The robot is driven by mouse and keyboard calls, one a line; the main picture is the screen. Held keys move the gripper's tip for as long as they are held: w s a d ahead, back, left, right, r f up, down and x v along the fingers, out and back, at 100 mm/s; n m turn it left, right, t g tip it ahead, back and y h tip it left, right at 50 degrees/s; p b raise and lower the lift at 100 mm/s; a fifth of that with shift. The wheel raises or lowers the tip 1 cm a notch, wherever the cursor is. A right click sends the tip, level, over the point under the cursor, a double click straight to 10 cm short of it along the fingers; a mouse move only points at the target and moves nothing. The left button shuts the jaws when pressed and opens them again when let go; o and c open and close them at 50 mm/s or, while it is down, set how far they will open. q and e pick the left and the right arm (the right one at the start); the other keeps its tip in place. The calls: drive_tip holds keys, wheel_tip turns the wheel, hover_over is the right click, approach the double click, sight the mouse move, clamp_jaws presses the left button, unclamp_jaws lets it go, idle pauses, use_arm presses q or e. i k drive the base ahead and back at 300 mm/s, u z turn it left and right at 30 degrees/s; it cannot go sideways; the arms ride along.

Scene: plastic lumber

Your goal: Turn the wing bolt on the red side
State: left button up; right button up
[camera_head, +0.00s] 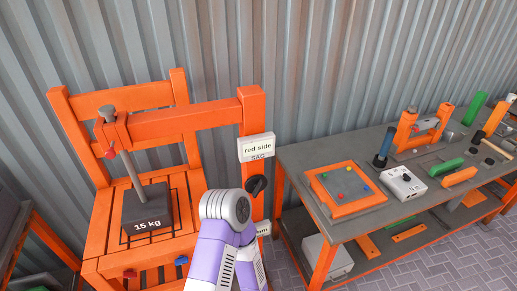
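An orange post (252,111) bears a white sign (257,148) reading "red side SAG". A black knob-like part (257,186) shows on the post below the sign; I cannot tell whether it is a wing bolt. A small red knob (130,274) and a small blue knob (181,260) sit on the front of the orange slatted stand. Another small red part (110,152) is at the left end of the orange beam (185,122). My purple and white arm (228,235) rises from the bottom centre and covers the lower post. Neither gripper can be made out.
A dark weight (146,210) marked "15 kg" rests on the stand under a grey rod. A second sign is partly hidden behind my arm. At right, a grey workbench (330,215) holds an orange board, a white box and several tools. Corrugated wall stands behind.

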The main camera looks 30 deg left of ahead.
sight(129, 274)
drive_tip(key=u, duration=2.15)
